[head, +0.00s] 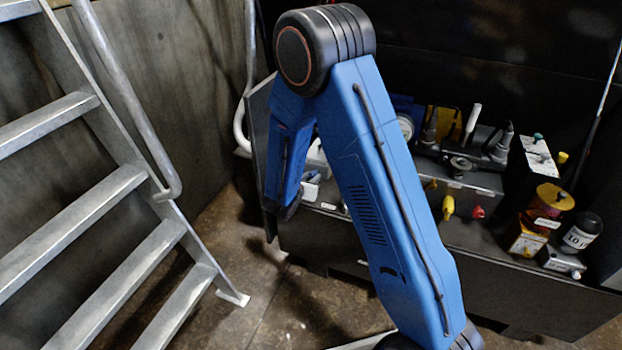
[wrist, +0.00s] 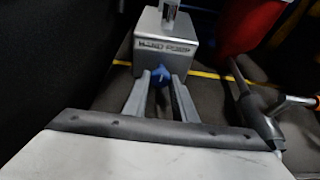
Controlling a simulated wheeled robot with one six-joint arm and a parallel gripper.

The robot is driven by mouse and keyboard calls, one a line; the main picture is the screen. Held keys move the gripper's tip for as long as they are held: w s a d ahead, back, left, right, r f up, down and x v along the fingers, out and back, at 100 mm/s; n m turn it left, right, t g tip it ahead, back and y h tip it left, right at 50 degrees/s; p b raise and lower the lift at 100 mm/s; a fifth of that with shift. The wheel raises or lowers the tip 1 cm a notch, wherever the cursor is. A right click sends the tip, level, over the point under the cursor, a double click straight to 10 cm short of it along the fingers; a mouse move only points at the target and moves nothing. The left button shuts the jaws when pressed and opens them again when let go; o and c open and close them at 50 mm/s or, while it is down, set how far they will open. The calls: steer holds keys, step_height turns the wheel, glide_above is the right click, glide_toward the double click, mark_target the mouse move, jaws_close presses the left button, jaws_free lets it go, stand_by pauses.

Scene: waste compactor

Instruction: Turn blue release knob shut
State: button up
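In the wrist view the blue knob (wrist: 160,75) sits low on the front of a grey box (wrist: 175,46) lettered "HAND PUMP". My gripper (wrist: 161,80) points at it, with one grey finger on each side. The knob lies between or just beyond the fingertips and nearly fills the gap. I cannot tell whether the fingers touch it. The knob's lower part and turn angle are unclear. In the head view the knob cannot be made out, and my gripper is not clearly visible behind my blue arm.
In the wrist view, a red container (wrist: 250,25) stands behind right, and a dark handled tool (wrist: 255,110) lies close to my gripper's right. A yellow line crosses the surface. The head view shows a metal stair (head: 110,200) at left and canisters (head: 548,208) at right.

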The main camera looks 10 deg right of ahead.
steer(key=shift+n+h, duration=0.4)
steer(key=shift+n, duration=0.1)
steer(key=o, duration=1)
steer(key=shift+o, duration=0.2)
steer(key=shift+a, duration=0.1)
steer(key=v, duration=1.7)
steer(key=shift+r, duration=0.25)
steer(key=shift+a, duration=0.1)
